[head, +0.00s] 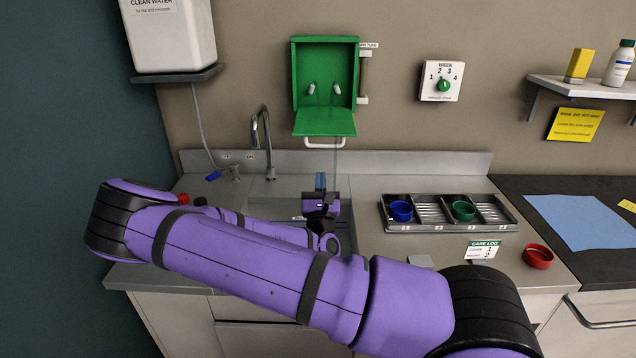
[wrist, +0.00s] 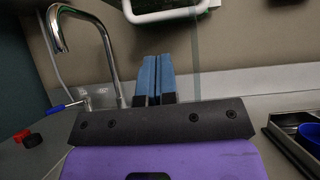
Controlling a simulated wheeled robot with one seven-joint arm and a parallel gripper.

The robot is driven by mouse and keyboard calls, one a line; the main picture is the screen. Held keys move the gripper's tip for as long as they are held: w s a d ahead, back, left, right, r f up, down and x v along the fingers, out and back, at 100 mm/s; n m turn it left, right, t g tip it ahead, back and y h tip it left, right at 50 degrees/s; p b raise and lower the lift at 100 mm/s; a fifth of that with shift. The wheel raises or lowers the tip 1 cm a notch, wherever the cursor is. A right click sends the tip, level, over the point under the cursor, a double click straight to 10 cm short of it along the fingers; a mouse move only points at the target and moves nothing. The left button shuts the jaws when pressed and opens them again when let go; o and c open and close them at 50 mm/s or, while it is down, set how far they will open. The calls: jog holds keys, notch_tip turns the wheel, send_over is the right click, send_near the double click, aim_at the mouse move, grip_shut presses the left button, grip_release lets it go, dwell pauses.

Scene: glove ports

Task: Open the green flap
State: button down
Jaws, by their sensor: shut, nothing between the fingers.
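The green flap (head: 324,122) belongs to a green wall box (head: 325,72). It is hinged at the box's lower edge and hangs down and outward, so the inside with two pale pegs shows. A white handle (head: 324,144) is at the flap's lower edge, and it also shows at the top of the wrist view (wrist: 168,12). My gripper (head: 320,181) is below the flap, over the sink, apart from it. Its blue fingers (wrist: 157,76) are together, pointing up toward the wall, with nothing between them.
A curved faucet (head: 266,140) stands left of my gripper. A grey tray (head: 448,224) holding a blue cup (head: 401,211) and a green cup (head: 464,210) lies to the right. A red bowl (head: 537,256) sits near the front edge. Wall space around the box is mostly clear.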

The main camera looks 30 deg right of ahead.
aim_at(324, 128)
jog(key=x, duration=0.7)
